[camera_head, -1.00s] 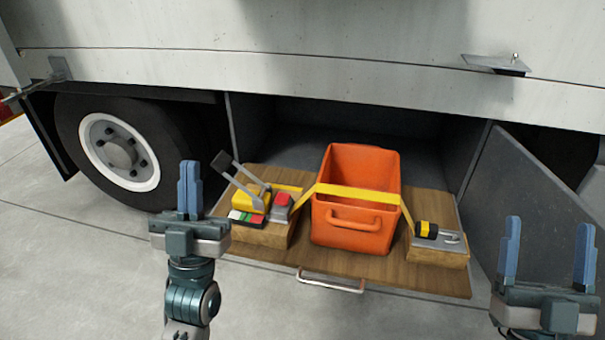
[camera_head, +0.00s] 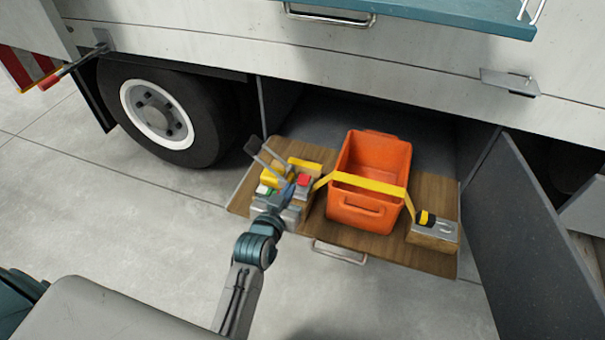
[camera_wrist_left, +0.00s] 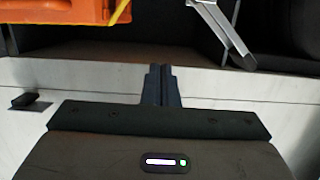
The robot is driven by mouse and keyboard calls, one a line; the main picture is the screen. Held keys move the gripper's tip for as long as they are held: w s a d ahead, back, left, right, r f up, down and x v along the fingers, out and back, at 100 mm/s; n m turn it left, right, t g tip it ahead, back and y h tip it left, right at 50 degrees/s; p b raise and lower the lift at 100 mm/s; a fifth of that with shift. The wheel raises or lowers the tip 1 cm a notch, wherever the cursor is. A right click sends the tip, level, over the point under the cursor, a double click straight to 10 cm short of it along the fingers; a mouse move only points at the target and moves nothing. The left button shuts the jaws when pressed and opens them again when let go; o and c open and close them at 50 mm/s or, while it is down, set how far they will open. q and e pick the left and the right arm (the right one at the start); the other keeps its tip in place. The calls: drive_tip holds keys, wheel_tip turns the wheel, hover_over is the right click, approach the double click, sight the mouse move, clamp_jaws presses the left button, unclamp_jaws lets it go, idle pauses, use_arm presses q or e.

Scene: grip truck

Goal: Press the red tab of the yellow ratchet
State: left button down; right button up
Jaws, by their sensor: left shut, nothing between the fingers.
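The yellow ratchet (camera_head: 272,174) sits at the left end of the pulled-out wooden tray, with its grey lever (camera_head: 262,150) tilted up to the left. A red tab (camera_head: 303,180) shows on its right side. My left gripper (camera_head: 288,190) is shut and empty, at the front of the ratchet, just left of the red tab. I cannot tell whether it touches anything. In the left wrist view its closed fingers (camera_wrist_left: 161,84) point up the picture, and a grey metal lever (camera_wrist_left: 224,30) shows beyond them at right. The red tab cannot be made out there. My right gripper is not in view.
An orange crate (camera_head: 367,212) stands mid-tray (camera_head: 432,195) under a yellow strap (camera_head: 368,184). The strap runs to a yellow-black fitting (camera_head: 427,218) on the right. A grey door panel (camera_head: 530,240) hangs open at right, and a wheel (camera_head: 160,115) is at left.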

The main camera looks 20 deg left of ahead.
use_arm(q)
drive_tip(key=shift+s+d+f+g, duration=0.1)
drive_tip(key=shift+d+f+g, duration=0.2)
drive_tip(key=shift+f, duration=0.3)
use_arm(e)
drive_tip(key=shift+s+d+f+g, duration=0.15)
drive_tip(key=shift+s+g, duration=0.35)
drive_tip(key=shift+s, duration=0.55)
use_arm(q)
hover_over(304, 180)
drive_tip(key=f+v, duration=0.1)
drive_tip(key=v, duration=0.3)
wheel_tip(304, 180, down, 2)
drive_tip(key=f, duration=0.1)
drive_tip(key=f+b, duration=0.1)
drive_tip(key=shift+w+d+f, duration=0.3)
drive_tip(key=shift+w+f, duration=0.05)
drive_tip(key=shift+f, duration=0.85)
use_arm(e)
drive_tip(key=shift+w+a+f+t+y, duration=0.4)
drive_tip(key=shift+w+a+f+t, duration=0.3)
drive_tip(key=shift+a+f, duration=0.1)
use_arm(q)
drive_tip(key=shift+s, duration=0.1)
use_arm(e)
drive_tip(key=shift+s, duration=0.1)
